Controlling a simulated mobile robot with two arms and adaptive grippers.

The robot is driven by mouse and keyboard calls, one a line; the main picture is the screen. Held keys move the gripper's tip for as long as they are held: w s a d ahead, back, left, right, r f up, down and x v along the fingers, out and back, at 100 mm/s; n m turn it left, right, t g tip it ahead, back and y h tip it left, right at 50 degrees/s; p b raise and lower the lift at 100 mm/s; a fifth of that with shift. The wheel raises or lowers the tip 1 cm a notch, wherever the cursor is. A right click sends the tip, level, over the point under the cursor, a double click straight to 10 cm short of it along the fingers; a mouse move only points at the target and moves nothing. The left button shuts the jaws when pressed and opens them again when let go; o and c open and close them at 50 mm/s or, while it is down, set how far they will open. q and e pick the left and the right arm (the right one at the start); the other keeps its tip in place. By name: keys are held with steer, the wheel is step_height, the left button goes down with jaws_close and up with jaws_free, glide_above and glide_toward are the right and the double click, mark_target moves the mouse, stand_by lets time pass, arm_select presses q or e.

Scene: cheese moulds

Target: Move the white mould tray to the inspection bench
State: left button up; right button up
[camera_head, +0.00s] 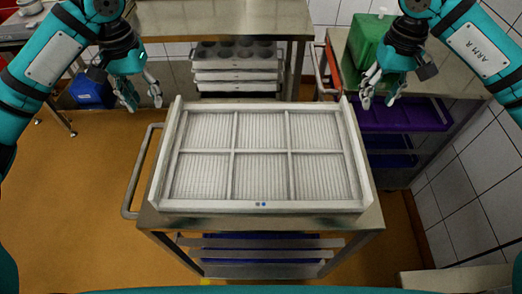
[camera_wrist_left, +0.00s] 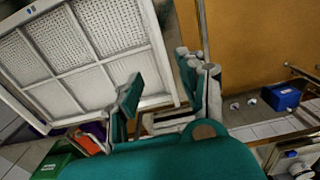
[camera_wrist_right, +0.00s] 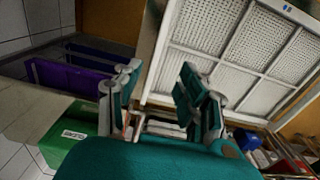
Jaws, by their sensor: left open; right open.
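The white mould tray (camera_head: 261,206) lies flat on a steel trolley (camera_head: 362,222) in the middle of the head view. It has six gridded compartments and two small blue dots on its near edge. The tray also shows in the left wrist view (camera_wrist_left: 95,64) and the right wrist view (camera_wrist_right: 228,60). My left gripper (camera_head: 142,97) is open and empty above and beyond the tray's far left corner. My right gripper (camera_head: 378,97) is open and empty above and beyond the far right corner. Neither gripper touches the tray. I cannot tell which surface is the inspection bench.
A steel table (camera_head: 225,18) stands at the back, with stacked mould trays (camera_head: 237,76) under it. At the right, a bench holds a green box (camera_head: 368,42), with purple trays (camera_head: 405,115) below. A blue bin (camera_head: 92,90) is at the left. The orange floor at left is clear.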

mark_target(166, 139)
arm_select(q)
steer(key=f, duration=1.7)
steer(key=shift+w+f, duration=0.3)
steer(key=shift+f, duration=0.05)
arm_select(e)
steer(key=f, duration=1.7)
steer(key=shift+w+f, duration=0.3)
steer(key=shift+f, duration=0.05)
arm_select(q)
jaws_close()
arm_select(e)
jaws_close()
arm_select(q)
steer(key=shift+w+r, duration=0.2)
steer(key=shift+r, duration=0.1)
arm_select(e)
steer(key=shift+w+r, duration=0.2)
steer(key=shift+r, duration=0.1)
